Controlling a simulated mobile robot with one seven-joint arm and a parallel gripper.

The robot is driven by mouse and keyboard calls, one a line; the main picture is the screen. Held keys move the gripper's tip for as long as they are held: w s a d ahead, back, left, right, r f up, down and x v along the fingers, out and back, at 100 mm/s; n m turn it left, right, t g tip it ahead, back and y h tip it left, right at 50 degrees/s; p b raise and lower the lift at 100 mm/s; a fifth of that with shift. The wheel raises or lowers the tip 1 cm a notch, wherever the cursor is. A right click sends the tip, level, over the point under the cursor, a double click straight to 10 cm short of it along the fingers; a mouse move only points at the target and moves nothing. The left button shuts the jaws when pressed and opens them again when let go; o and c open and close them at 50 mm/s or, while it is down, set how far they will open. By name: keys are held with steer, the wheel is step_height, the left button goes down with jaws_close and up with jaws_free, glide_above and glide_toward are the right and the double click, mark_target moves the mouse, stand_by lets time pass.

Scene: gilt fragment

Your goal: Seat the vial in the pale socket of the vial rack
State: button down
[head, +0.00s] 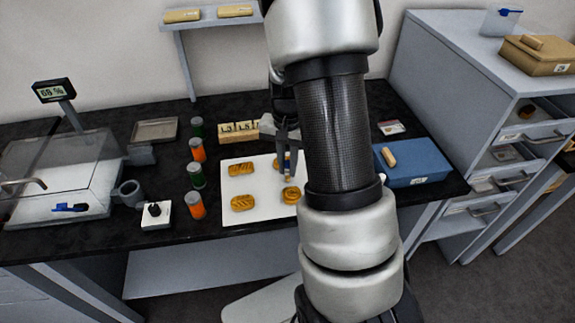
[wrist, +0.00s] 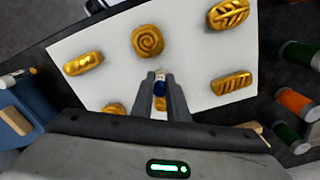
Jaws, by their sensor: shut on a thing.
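No vial rack with a pale socket can be made out for sure. A pale yellow block with dark markings (head: 238,132) stands behind the sheet; I cannot tell whether it is the rack.
Several gold fragments (head: 242,203) lie on the sheet. Orange and green jars (head: 197,207) stand left of it. A blue box (head: 415,160) is at the right, a clear-covered scale (head: 60,170) at the left. A grey tray (head: 155,130) lies at the back.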

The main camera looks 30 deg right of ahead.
steer(key=shift+f, duration=0.1)
steer(key=c, duration=1.7)
jaws_free()
